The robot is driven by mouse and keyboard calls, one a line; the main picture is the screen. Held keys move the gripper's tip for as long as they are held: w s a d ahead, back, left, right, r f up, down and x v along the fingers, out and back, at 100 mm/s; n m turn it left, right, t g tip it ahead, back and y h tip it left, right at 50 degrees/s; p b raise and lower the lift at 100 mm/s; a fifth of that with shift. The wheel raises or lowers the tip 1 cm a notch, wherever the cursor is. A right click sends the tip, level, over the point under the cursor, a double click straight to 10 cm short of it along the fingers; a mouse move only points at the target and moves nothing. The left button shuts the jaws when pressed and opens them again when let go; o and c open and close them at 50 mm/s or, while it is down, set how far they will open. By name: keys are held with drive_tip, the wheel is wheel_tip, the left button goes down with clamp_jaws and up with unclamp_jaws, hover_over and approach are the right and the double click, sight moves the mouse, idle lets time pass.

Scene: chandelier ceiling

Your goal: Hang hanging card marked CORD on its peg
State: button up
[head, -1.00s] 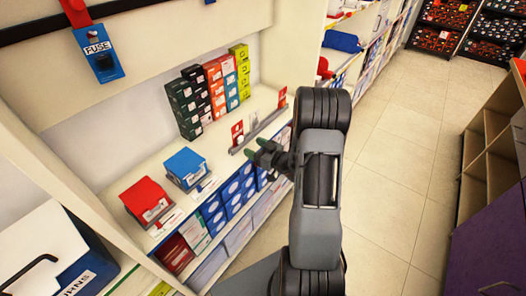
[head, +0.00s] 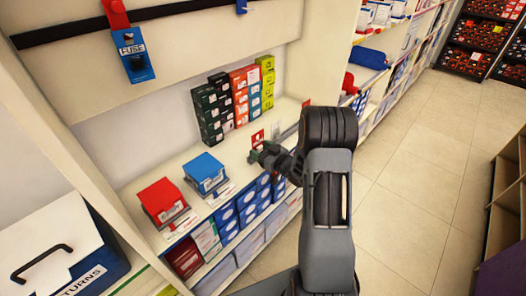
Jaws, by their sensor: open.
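A blue card marked FUSE (head: 133,53) hangs from a red peg (head: 115,14) on the dark rail (head: 70,28) at the upper left. A blue peg (head: 241,6) shows further right on the same rail, cut by the top edge. I cannot make out a card marked CORD. A small red and white card (head: 257,138) stands on the shelf just behind my gripper; its marking is too small to read. My gripper (head: 260,153) is open over the front of the shelf, with nothing seen between its fingers.
A red box (head: 161,198) and a blue box (head: 204,170) stand on the shelf (head: 228,150) left of my gripper. Stacked coloured boxes (head: 236,97) stand behind. A returns box (head: 88,275) is at the lower left. The tiled floor (head: 420,150) at right is clear.

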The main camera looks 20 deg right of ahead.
drive_tip(key=shift+c, duration=0.2)
drive_tip(key=shift+c, duration=1.1)
drive_tip(key=shift+s+d+r+p, duration=0.1)
drive_tip(key=shift+r+p, duration=0.65)
drive_tip(key=shift+r, duration=0.4)
drive_tip(key=shift+s+r+p, duration=0.1)
drive_tip(key=shift+r+p, duration=0.6)
drive_tip(key=shift+r, duration=0.45)
drive_tip(key=r+p+v, duration=0.1)
drive_tip(key=v, duration=0.8)
drive_tip(key=shift+s+r, duration=0.25)
drive_tip(key=shift+s, duration=0.15)
drive_tip(key=shift+d, duration=0.1)
